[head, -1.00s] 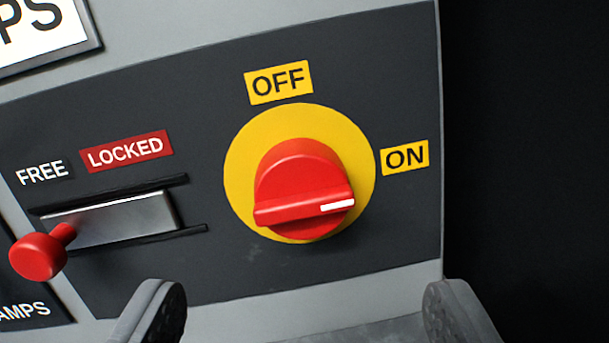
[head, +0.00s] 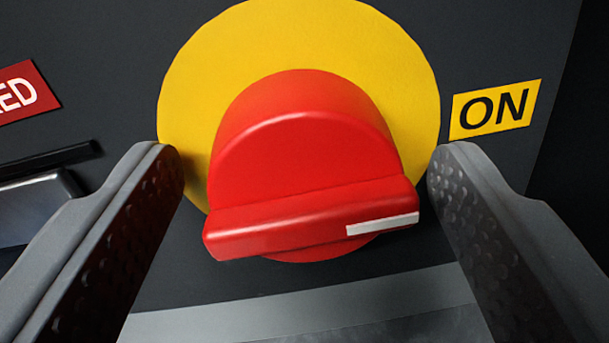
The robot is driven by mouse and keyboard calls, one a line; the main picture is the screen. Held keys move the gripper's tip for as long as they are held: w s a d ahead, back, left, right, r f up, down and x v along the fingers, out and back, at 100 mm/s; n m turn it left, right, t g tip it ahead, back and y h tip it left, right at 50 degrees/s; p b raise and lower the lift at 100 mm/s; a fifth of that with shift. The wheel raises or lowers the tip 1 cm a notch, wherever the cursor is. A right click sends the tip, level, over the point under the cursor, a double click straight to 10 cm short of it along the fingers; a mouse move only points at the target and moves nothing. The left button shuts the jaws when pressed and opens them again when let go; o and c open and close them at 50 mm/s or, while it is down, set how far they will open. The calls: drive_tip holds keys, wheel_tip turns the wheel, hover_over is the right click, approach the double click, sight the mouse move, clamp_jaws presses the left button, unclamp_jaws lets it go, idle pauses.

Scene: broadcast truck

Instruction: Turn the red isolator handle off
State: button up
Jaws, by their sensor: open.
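The red isolator handle (head: 305,165) fills the middle of the head view, on a round yellow plate (head: 300,35). Its grip bar lies nearly level, and the white mark (head: 382,224) at its right end points right, toward the yellow ON label (head: 494,108). The OFF label is out of view now. My gripper (head: 302,160) is open, with one finger on each side of the handle. A gap shows between the handle and each finger; the right finger is close to the white-marked end. I cannot tell how deep the fingertips reach.
The dark panel carries a metal slide latch (head: 35,205) at the left, with part of a red label (head: 22,92) above it. A grey ledge (head: 310,310) runs below the panel. Beyond the panel's right edge it is black.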

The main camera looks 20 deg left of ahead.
drive_tip(key=c, duration=0.9)
drive_tip(key=shift+d, duration=0.1)
drive_tip(key=shift+c, duration=0.2)
